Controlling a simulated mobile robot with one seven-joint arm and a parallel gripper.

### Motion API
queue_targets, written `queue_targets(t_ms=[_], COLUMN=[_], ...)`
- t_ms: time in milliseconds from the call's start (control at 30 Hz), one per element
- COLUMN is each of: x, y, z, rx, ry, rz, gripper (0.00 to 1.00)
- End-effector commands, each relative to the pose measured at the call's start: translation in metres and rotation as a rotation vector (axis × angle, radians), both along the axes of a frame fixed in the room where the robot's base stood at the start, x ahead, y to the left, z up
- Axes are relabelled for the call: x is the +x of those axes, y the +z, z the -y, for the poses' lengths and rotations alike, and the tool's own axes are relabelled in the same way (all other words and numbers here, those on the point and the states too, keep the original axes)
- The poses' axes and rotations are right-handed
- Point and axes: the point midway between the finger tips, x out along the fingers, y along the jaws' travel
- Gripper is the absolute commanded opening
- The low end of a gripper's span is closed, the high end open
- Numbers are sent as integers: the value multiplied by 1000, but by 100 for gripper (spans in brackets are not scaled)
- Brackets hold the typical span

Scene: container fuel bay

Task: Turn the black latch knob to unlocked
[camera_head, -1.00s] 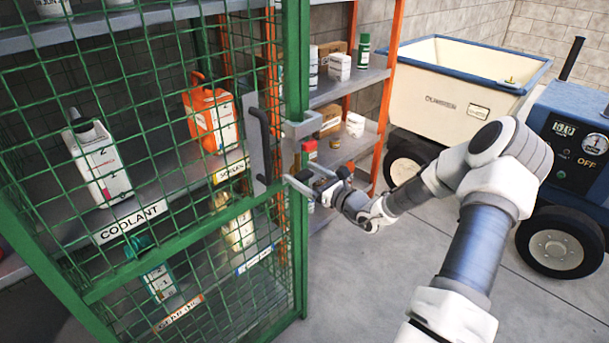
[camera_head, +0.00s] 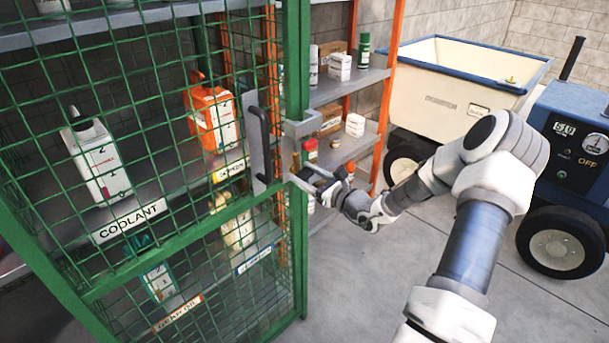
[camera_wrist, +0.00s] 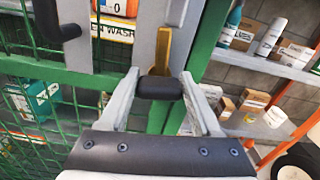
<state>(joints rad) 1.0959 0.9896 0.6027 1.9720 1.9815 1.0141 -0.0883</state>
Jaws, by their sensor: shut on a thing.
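The black latch knob (camera_wrist: 160,88) sits between the two fingers of my gripper (camera_wrist: 160,92) in the wrist view. My gripper is shut on it. A brass-coloured latch bar (camera_wrist: 163,50) stands nearly upright just above the knob, against the grey plate of the green cage door (camera_wrist: 110,80). In the head view my gripper (camera_head: 306,181) is at the door's right edge, below the grey latch housing (camera_head: 301,127). The knob is too small and covered to make out in that view.
A black door handle (camera_head: 262,142) stands out just left of the latch. Behind the mesh are labelled shelves with an orange jug (camera_head: 212,118) and a white coolant bottle (camera_head: 97,160). Open shelves (camera_head: 350,85) lie to the right. A cream cart (camera_head: 455,85) stands behind my arm.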

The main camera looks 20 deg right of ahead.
Motion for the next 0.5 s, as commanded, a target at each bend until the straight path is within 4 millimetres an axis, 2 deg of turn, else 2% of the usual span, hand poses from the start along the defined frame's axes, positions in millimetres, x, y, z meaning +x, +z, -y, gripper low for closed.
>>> queue_targets(t_ms=[500], x=[-1], y=[-6], z=[-2], rx=[-437], ry=[2], rz=[157], gripper=[9])
